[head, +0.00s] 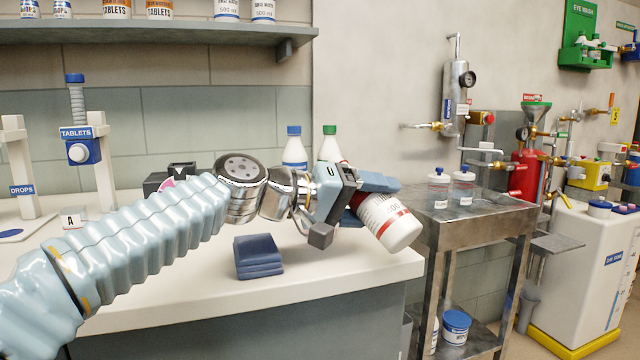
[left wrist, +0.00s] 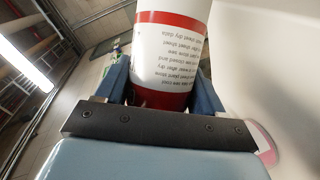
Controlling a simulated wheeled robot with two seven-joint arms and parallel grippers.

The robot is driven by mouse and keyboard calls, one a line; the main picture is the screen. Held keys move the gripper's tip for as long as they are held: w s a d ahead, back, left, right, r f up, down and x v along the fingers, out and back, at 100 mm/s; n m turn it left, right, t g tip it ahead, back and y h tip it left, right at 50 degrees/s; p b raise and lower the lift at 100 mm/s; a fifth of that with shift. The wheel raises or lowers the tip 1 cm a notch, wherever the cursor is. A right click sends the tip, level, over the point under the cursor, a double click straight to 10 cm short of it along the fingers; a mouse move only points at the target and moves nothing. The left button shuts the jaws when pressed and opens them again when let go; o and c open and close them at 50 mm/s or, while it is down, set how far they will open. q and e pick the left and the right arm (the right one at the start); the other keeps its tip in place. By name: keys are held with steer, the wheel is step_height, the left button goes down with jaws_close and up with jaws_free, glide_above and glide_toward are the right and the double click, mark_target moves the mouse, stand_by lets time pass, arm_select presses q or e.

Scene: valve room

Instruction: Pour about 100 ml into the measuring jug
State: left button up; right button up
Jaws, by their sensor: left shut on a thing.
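A white bottle with red bands and printed text (head: 392,222) is held in my left gripper (head: 362,188). The gripper's blue fingers are shut around it above the counter's right end. The bottle is tilted, with one white end pointing down and right; its other end is mostly hidden behind the gripper. In the left wrist view the bottle (left wrist: 170,58) sits between both fingers. I cannot make out the measuring jug in either view. My right gripper is not in view.
A metal table (head: 455,215) with two small blue-capped jars stands at right. A shelf (head: 150,32) hangs above.

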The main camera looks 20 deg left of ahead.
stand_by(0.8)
arm_select(q)
steer(key=shift+w+a+f+m, duration=0.15)
steer(key=shift+f+m, duration=0.1)
steer(key=shift+m, duration=0.15)
steer(key=r+p, duration=0.1)
steer(key=r+m+y+p, duration=0.1)
steer(key=r+p, duration=0.1)
steer(key=a+r+m+p, duration=0.1)
steer(key=shift+w+a+r+y+p, duration=0.1)
steer(key=shift+w+r+y+p, duration=0.25)
steer(key=shift+r+y+p, duration=0.05)
step_height(320, 180, down, 4)
steer(key=m+b, duration=0.1)
steer(key=b, duration=0.2)
steer(key=shift+s+r+y, duration=0.1)
steer(key=shift+r+y, duration=0.1)
steer(key=shift+y, duration=0.1)
steer(key=shift+r+m, duration=0.1)
steer(key=shift+m, duration=0.4)
steer(key=shift+r+m+t+y+p, duration=0.1)
steer(key=shift+m+t+y+p, duration=0.2)
steer(key=shift+m+y, duration=0.2)
steer(key=shift+s+m+y, duration=0.1)
steer(key=shift+m+y, duration=0.2)
steer(key=shift+m, duration=0.1)
steer(key=shift+f+m+t+y, duration=0.3)
steer(key=shift+m+t+y, duration=0.2)
steer(key=shift+m, duration=0.3)
